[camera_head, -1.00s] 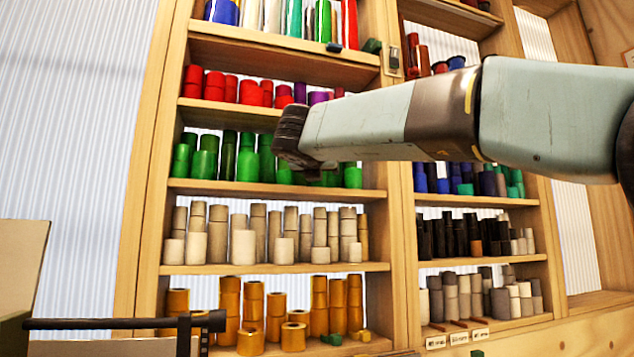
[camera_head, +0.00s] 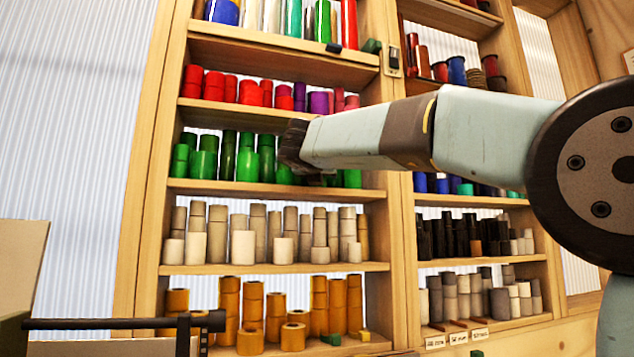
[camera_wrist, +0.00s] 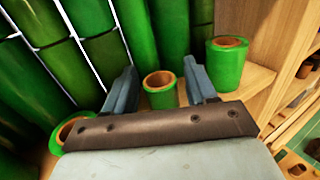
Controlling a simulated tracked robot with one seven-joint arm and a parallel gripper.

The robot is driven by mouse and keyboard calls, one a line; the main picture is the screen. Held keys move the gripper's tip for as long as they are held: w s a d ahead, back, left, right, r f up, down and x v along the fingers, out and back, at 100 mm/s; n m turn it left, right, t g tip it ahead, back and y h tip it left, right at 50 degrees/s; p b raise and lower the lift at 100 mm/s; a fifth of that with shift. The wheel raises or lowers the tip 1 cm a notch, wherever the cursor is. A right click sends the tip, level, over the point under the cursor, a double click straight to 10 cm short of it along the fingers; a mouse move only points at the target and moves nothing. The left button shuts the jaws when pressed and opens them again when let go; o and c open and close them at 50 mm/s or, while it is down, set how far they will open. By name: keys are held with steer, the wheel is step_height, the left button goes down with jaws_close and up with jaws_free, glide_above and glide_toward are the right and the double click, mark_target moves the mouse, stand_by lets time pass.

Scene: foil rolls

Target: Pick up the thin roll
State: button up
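A short, narrow green roll (camera_wrist: 160,92) with a brown core stands upright on the shelf, seen between my fingers in the wrist view. It looks thinner than the green roll (camera_wrist: 227,64) to its right. My gripper (camera_wrist: 160,66) is open, with one finger on each side of the narrow roll; I cannot tell whether either finger touches it. In the head view my gripper (camera_head: 291,150) is at the right part of the green shelf (camera_head: 240,188) and hides some rolls there.
Tall green rolls (camera_wrist: 160,30) stand close behind and to the left. Another short green roll (camera_wrist: 68,132) is partly hidden by my gripper at left. A wooden upright (camera_head: 400,240) bounds the shelf on the right. Beige rolls (camera_head: 243,247) fill the shelf below.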

steer(key=c, duration=0.8)
steer(key=shift+c, duration=0.2)
steer(key=shift+r, duration=0.1)
steer(key=shift+r, duration=0.25)
step_height(320, 180, up, 2)
steer(key=shift+r, duration=0.15)
steer(key=s+d+r, duration=0.2)
steer(key=s+r, duration=0.3)
steer(key=s, duration=0.1)
steer(key=s+d+r, duration=0.3)
steer(key=s+r, duration=0.2)
steer(key=s, duration=0.2)
steer(key=shift+d, duration=0.25)
